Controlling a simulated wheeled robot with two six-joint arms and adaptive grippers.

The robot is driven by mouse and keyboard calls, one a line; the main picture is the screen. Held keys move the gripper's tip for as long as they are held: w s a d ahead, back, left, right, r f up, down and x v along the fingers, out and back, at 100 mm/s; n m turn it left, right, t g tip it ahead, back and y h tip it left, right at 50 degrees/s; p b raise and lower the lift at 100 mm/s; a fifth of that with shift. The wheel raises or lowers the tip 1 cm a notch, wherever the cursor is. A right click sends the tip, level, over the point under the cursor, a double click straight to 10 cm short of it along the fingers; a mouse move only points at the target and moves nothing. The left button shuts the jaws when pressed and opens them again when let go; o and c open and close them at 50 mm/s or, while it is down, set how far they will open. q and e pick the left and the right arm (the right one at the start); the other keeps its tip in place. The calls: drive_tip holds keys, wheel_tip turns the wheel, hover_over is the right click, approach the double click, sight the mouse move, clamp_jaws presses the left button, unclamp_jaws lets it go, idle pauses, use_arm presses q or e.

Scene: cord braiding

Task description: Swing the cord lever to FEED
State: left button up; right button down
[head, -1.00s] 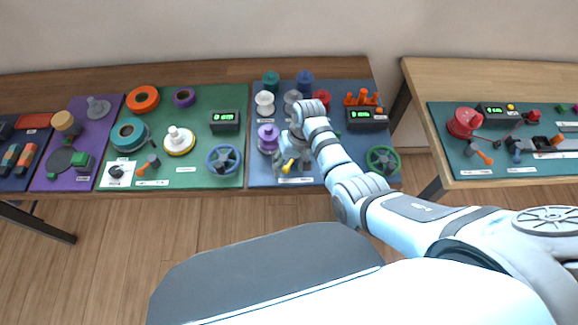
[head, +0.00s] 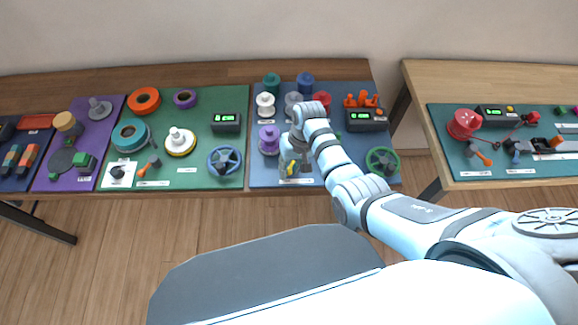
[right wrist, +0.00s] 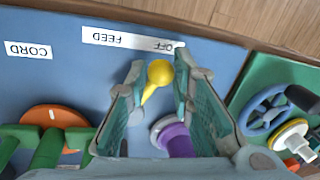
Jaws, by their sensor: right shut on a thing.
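The cord lever has a yellow knob and shaft (right wrist: 158,76); it also shows in the head view (head: 291,168) near the front edge of the blue panel. My right gripper (right wrist: 165,88) is shut on the lever, with the yellow knob between its fingertips. The lever's base is hidden. In the right wrist view a white label strip (right wrist: 130,41) reads FEED and OFF upside down, and the knob lies by the OFF end. A CORD label (right wrist: 28,50) lies to the left. My left gripper is not in view.
A purple spool (head: 268,140) stands left of my right gripper, with white and grey spools behind. A green handwheel (head: 383,161) is to the right. A display box (head: 367,119) and orange pegs (head: 361,99) stand behind. The green panel (head: 200,182) adjoins on the left.

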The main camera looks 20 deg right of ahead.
drive_tip(key=shift+w+d+r, duration=0.1)
drive_tip(key=shift+d, duration=0.15)
drive_tip(key=n, duration=0.1)
drive_tip(key=d+n+p, duration=0.1)
drive_tip(key=shift+s+r+n, duration=0.15)
drive_tip(key=shift+s+n, duration=0.05)
drive_tip(key=shift+n, duration=0.1)
drive_tip(key=n, duration=0.1)
drive_tip(key=d+n, duration=0.1)
drive_tip(key=shift+s+n+g+p, duration=0.1)
drive_tip(key=shift+n+g+p, duration=0.2)
drive_tip(key=shift+g+p, duration=0.1)
drive_tip(key=n, duration=0.1)
drive_tip(key=d+n, duration=0.1)
drive_tip(key=n, duration=0.2)
drive_tip(key=shift+d+n+g+h+b, duration=0.3)
drive_tip(key=shift+d+h+b, duration=0.05)
drive_tip(key=shift+d+h, duration=0.05)
drive_tip(key=shift+w+d+n+b, duration=0.2)
drive_tip(key=shift+d+n+b, duration=0.15)
drive_tip(key=shift+n, duration=0.55)
drive_tip(key=shift+w+d+n, duration=0.1)
drive_tip(key=shift+n, duration=0.4)
drive_tip(key=shift+d, duration=0.1)
drive_tip(key=c, duration=1.2)
unclamp_jaws()
drive_tip(key=shift+o, duration=0.2)
drive_tip(key=shift+w+f+g, duration=0.1)
drive_tip(key=shift+f+g, duration=0.2)
